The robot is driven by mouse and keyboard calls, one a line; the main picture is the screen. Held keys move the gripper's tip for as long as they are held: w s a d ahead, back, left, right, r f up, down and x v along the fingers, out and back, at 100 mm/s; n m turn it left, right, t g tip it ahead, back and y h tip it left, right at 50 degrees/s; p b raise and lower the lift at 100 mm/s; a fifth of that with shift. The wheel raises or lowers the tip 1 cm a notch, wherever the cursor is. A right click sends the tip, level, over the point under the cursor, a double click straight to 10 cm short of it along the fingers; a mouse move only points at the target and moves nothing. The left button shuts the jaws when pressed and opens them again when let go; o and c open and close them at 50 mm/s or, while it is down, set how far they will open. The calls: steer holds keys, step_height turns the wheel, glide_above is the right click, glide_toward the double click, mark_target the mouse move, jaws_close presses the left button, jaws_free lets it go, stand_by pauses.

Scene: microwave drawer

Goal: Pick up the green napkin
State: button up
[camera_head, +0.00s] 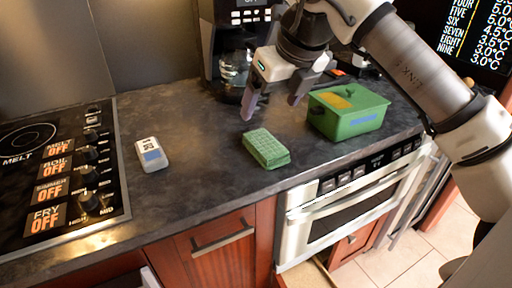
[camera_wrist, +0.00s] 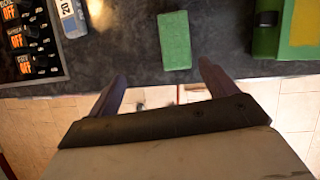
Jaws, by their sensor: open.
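The green napkin (camera_head: 266,148) is a folded, patterned green block lying flat near the counter's front edge in the head view. In the wrist view the napkin (camera_wrist: 174,41) lies ahead of the fingertips, a little right of centre. My gripper (camera_head: 272,106) is above the counter, over and slightly behind the napkin in the head view. Its fingers are apart with nothing between them and do not touch the napkin. In the wrist view my gripper (camera_wrist: 158,85) shows both fingers spread.
A green lidded box (camera_head: 345,112) stands right of the napkin. A coffee machine (camera_head: 235,50) stands behind.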

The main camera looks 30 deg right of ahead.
mark_target(269, 146)
steer(key=shift+m+g+h, duration=0.3)
steer(key=shift+m+h, duration=0.1)
steer(key=x, duration=0.4)
steer(key=s+d+p+x, duration=0.1)
steer(key=x, duration=0.4)
steer(key=d+x, duration=0.1)
steer(key=x, duration=0.3)
steer(key=shift+s+f, duration=0.1)
steer(key=shift+f, duration=0.3)
steer(key=shift+c, duration=0.5)
steer(key=c, duration=1)
